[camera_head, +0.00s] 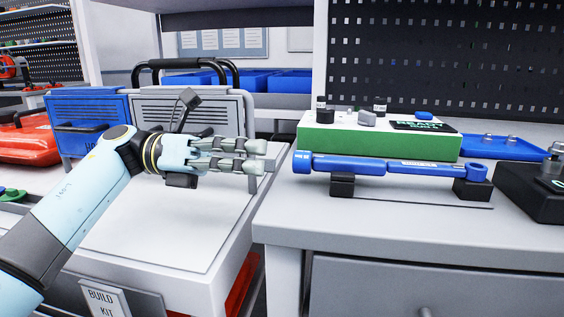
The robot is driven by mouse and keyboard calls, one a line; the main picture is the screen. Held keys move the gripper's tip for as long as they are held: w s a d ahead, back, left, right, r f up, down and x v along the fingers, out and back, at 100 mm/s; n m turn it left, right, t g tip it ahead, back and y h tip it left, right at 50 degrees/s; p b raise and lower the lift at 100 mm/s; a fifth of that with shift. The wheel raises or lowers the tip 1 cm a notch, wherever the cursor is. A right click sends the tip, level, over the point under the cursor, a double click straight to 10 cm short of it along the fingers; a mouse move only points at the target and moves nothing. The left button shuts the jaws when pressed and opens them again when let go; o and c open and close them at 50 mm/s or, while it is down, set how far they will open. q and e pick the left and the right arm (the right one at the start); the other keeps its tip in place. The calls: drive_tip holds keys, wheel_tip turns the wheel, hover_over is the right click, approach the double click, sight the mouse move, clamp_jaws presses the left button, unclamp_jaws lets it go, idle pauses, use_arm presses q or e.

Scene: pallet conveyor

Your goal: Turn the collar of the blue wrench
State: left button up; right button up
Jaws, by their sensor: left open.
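The blue wrench (385,166) lies level across two black supports (343,185) on the grey workbench, in front of a green box. Its thicker collar-like end (302,162) is at the left, and its ringed head (476,172) is at the right. My left gripper (262,157) is open and empty, its fingers pointing right. In the picture its fingertips are a little left of the wrench's left end and apart from it. My right gripper is not in view.
The green box (378,141) stands close behind the wrench with small parts on top. A blue tray (502,147) and a black block (535,190) are at the right. A white table (150,240) lies beneath my left arm. The bench front is clear.

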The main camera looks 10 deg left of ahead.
use_arm(q)
drive_tip(key=a, duration=0.7)
idle(0.3)
